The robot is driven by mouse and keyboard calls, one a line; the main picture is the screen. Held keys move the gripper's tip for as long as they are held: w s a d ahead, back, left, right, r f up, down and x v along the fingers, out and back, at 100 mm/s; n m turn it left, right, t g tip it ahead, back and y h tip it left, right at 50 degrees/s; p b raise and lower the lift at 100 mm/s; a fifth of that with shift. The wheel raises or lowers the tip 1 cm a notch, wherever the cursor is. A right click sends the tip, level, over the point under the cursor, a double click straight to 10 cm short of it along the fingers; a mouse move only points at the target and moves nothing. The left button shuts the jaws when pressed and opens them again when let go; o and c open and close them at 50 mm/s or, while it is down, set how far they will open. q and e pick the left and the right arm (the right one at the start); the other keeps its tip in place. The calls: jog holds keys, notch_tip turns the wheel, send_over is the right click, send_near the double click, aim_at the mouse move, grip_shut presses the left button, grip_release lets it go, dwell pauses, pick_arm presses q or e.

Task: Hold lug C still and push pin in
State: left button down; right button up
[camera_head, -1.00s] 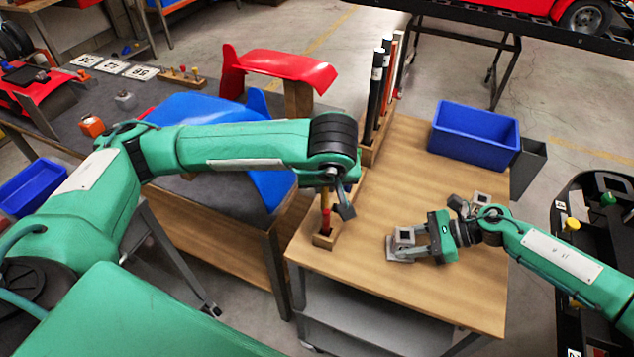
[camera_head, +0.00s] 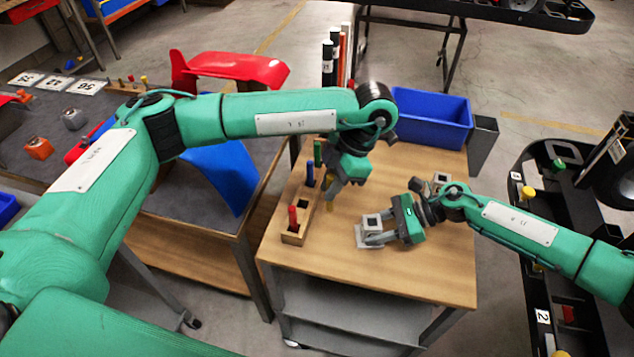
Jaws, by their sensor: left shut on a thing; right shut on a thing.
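A grey metal lug (camera_head: 364,242) with a square hollow block on a flat base sits on the wooden table. My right gripper (camera_head: 382,232) is shut on it from the right. No letter is readable on it, so I cannot tell that it is lug C. My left gripper (camera_head: 337,187) is above the table, to the upper left of the lug, and is shut on a pin (camera_head: 329,207) with a yellow end pointing down. The pin is apart from the lug. The gripper hides the pin's upper part.
A wooden pin rack (camera_head: 293,237) with red, blue and green pins stands left of the lug. A second grey lug (camera_head: 440,180) is behind my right gripper. A blue bin (camera_head: 430,118) and a dark grey container (camera_head: 483,143) are at the back. The table front (camera_head: 400,275) is clear.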

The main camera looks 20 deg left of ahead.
pick_arm(q)
jog(key=d+n+g+h, duration=0.2)
jog(key=d+n, duration=0.2)
jog(key=n, duration=0.3)
jog(key=r+n+h, duration=0.2)
jog(key=n+h, duration=0.2)
jog(key=n, duration=0.7)
send_over(375, 227)
jog(key=w, duration=0.1)
jog(key=shift+w+a+f+t, duration=0.1)
jog(key=shift+w+a+t, duration=0.1)
jog(key=shift+a+t, duration=0.2)
jog(key=shift+f, duration=0.15)
jog(key=shift+f, duration=3.5)
jog(key=shift+f, duration=0.1)
